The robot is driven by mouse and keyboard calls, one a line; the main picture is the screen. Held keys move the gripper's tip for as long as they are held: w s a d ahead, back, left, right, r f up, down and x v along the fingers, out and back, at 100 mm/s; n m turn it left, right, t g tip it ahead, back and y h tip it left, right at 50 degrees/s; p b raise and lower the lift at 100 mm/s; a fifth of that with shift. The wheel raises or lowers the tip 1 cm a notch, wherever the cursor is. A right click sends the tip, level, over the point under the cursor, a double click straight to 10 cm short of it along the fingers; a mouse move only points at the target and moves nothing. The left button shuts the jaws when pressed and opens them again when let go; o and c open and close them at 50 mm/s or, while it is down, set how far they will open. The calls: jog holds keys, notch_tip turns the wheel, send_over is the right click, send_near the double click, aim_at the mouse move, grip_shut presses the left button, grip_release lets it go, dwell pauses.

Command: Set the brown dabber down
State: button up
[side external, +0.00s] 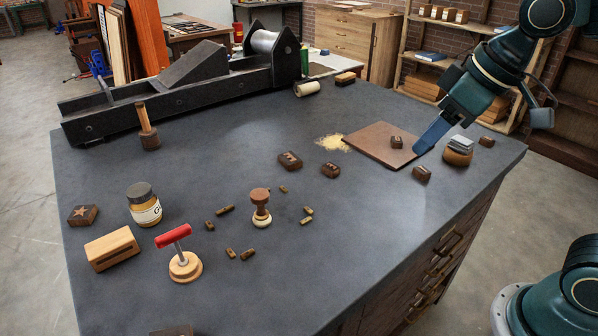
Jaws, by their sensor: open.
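A brown dabber (261,204) with a turned knob handle and a pale, rounded base stands upright on the dark table, near the middle front. My gripper (433,135) is far to its right, low over the right side of the table, pointing down and left. One blue finger shows clearly near the edge of a brown board (378,139); the other is hard to make out. I see nothing held in it. The dabber is apart from my gripper and fully in view.
A round wooden piece with a grey top (458,151) stands right beside my gripper. A red-handled stamp (183,263), a jar (144,206) and a wooden block (112,248) stand at left. Several small type blocks lie around the dabber. A long black press (170,98) fills the back.

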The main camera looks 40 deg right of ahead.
jog(key=s+d+f+m, duration=0.1)
jog(key=s+d, duration=0.1)
jog(key=s, duration=0.2)
jog(key=s+d+f+m+h, duration=0.1)
jog(key=s, duration=0.4)
jog(key=shift+s+d+f+m, duration=0.3)
jog(key=shift+d+m, duration=0.05)
jog(key=shift+m, duration=0.05)
dwell(1.4)
